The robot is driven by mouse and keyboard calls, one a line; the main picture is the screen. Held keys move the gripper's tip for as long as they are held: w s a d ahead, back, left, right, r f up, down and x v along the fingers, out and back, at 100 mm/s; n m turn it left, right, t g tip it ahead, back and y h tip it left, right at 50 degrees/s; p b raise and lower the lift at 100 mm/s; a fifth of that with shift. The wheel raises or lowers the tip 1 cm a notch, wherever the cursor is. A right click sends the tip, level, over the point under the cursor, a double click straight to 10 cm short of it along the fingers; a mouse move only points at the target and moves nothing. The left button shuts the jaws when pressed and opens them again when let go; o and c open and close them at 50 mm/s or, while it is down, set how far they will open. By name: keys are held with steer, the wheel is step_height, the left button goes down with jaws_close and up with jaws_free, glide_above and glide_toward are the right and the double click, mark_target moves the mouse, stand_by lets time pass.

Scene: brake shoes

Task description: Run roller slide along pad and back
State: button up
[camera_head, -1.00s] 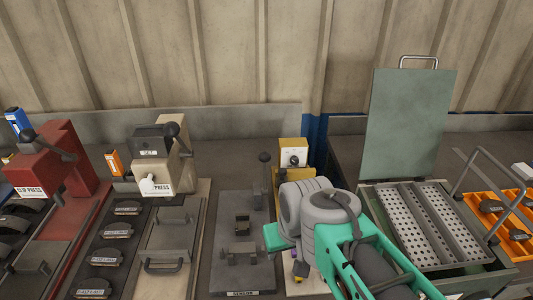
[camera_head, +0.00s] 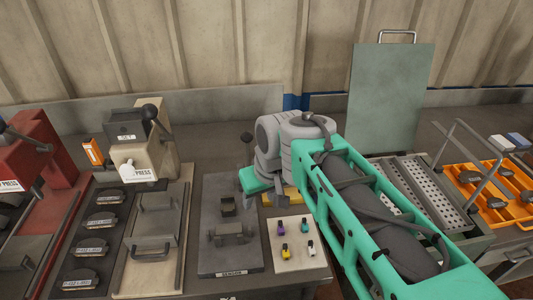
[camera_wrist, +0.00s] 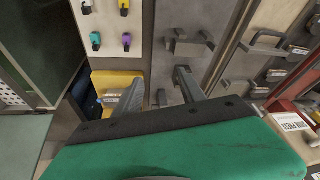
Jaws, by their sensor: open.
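A dark grey plate (camera_head: 214,258) labelled SENSOR lies on the bench in the head view. It carries a low carriage-like piece (camera_head: 230,234) and a small dark block (camera_head: 228,206) behind it. Which part is the roller slide, and whether a brake pad sits there, I cannot tell. My gripper (camera_head: 255,180) is above the far right part of this plate; its fingers are largely hidden in the head view. In the wrist view my gripper (camera_wrist: 160,78) is open, with nothing seen between the fingers. The carriage-like piece (camera_wrist: 190,44) lies beyond the fingertips there.
A pale board with coloured pegs (camera_head: 282,251) is right of the plate. A press (camera_head: 140,155) and several dark pads (camera_head: 90,248) are left. A yellow box (camera_wrist: 105,80) is near my left finger in the wrist view. An open green case (camera_head: 387,100) stands right.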

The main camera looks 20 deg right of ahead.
steer(key=w+d+r+n+y+b, duration=0.1)
steer(key=w+d+n, duration=0.1)
steer(key=w+d, duration=0.35)
steer(key=w+d+n+b, duration=0.1)
steer(key=w+d, duration=0.1)
steer(key=w, duration=0.6)
steer(key=w+d+r+n+y+b, duration=0.1)
steer(key=w+d+n+b, duration=0.1)
steer(key=w+d, duration=0.35)
steer(key=x, duration=0.3)
steer(key=w+a+b+x, duration=0.1)
steer(key=x, duration=0.1)
steer(key=b+x, duration=0.1)
steer(key=x, duration=0.2)
steer(key=shift+w+a+r, duration=0.1)
steer(key=shift+w+a, duration=0.15)
steer(key=shift+w, duration=0.05)
steer(key=shift+c, duration=0.5)
jaws_close()
